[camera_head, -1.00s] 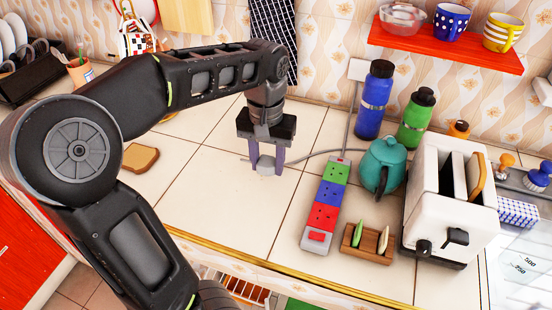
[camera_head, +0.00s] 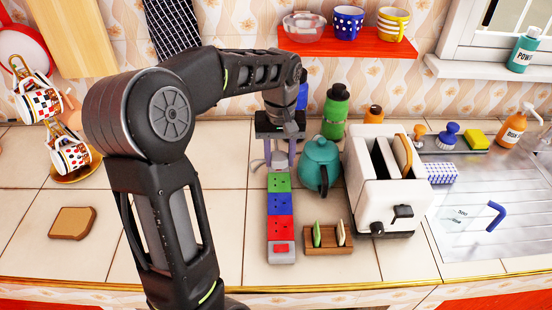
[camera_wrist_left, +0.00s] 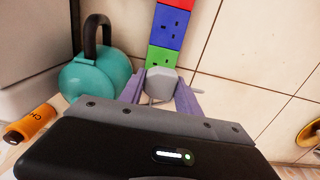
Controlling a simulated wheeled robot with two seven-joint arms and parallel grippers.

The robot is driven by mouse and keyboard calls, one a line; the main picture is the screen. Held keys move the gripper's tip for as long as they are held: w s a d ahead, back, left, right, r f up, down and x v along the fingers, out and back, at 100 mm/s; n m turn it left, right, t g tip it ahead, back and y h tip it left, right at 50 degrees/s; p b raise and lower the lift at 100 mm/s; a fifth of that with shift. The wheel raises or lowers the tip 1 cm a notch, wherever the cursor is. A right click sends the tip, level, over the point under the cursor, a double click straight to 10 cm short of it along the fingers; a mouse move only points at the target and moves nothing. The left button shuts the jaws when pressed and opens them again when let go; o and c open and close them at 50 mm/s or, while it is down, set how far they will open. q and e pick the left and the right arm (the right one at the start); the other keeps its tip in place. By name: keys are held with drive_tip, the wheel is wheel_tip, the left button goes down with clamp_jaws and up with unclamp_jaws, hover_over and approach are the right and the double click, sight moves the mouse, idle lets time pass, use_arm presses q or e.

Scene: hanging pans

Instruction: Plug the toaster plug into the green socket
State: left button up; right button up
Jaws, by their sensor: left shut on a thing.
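My left gripper (camera_head: 279,158) is shut on the grey toaster plug (camera_head: 278,161), above the far end of the power strip. The plug also shows between the purple fingers in the left wrist view (camera_wrist_left: 161,82). The green socket (camera_head: 279,183) is at the far end of the strip, just on the near side of the plug; it is partly covered by the plug in the left wrist view (camera_wrist_left: 157,57). I cannot tell whether the plug touches the strip. The white toaster (camera_head: 375,200) stands to the right. My right gripper is not in view.
The strip continues toward me with a blue socket (camera_head: 280,204), a red socket (camera_head: 280,229) and a red switch (camera_head: 281,247). A teal teapot (camera_head: 320,163) stands close right of the gripper. A wooden rack (camera_head: 328,247) is right of the strip's near end.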

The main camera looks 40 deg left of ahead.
use_arm(q)
drive_tip(key=shift+f, duration=0.15)
drive_tip(key=shift+f+b, duration=2.3)
drive_tip(key=shift+f, duration=0.45)
idle(0.4)
drive_tip(key=shift+f, duration=0.5)
idle(0.4)
drive_tip(key=shift+s+f+b, duration=0.2)
drive_tip(key=shift+b, duration=0.1)
